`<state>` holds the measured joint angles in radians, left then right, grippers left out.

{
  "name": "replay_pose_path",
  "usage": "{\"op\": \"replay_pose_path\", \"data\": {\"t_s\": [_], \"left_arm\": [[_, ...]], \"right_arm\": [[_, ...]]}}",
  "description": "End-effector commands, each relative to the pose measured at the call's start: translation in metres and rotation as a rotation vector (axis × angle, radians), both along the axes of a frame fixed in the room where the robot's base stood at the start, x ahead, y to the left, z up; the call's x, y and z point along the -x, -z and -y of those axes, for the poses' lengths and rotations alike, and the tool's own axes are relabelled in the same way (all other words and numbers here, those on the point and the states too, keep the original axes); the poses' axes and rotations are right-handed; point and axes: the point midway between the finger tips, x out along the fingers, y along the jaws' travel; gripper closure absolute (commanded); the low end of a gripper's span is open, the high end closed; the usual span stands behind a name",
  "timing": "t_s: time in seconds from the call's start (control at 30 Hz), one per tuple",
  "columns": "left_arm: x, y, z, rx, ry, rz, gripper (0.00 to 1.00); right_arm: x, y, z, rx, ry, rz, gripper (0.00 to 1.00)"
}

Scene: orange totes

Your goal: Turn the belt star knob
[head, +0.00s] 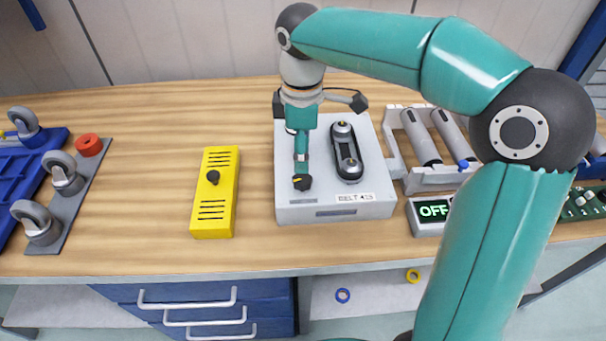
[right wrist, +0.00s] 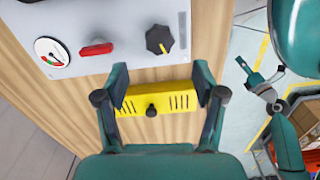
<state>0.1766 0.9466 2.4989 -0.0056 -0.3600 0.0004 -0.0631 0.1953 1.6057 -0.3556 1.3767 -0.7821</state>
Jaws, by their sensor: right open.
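The belt unit is a light grey box (head: 290,205) labelled BELT with a small black belt (head: 346,152) on top. A black star knob with a yellow mark (head: 301,183) is on its top at the front left. In the right wrist view the knob (right wrist: 159,39) is beyond the right fingertip, untouched. A red switch (right wrist: 96,48) and a gauge (right wrist: 52,52) are in line with it. My right gripper (right wrist: 155,82) is open and empty, over the unit's left side; it hides the switch and gauge in the head view. My left gripper (right wrist: 262,85) shows small in the right wrist view, its opening unclear.
A yellow box with a black knob (head: 214,215) stands left of the unit. A roller stand (head: 440,180) and an OFF display (head: 433,210) are on the right. Casters (head: 40,224) and a red ring (head: 88,145) are on the left. Bare wood lies between.

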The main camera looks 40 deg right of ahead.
Motion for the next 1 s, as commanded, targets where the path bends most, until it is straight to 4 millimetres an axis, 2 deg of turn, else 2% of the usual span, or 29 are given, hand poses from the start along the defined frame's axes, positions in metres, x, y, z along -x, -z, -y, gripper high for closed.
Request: {"op": "replay_pose_path", "data": {"t_s": [0.03,0.2,0.4,0.57,0.83,1.0], "left_arm": [[0.000,0.002,0.000,0.000,0.000,0.000,0.31],[0.000,0.003,0.000,0.000,0.000,0.000,0.31],[0.000,0.004,0.000,0.000,0.000,0.000,0.31],[0.000,0.004,0.000,0.000,0.000,0.000,0.31],[0.000,0.004,0.000,0.000,0.000,0.000,0.31],[0.000,0.004,0.000,0.000,0.000,0.000,0.31]], "right_arm": [[0.001,0.013,0.001,0.001,0.001,-0.006,0.31],[0.001,0.046,0.001,0.001,0.000,-0.004,0.31],[0.000,0.071,0.000,0.001,0.000,-0.002,0.31],[0.000,0.078,0.000,0.001,0.000,-0.001,0.31],[0.000,0.079,0.000,0.001,-0.001,0.001,0.31],[-0.001,0.079,0.000,0.001,-0.001,0.001,0.59]]}}
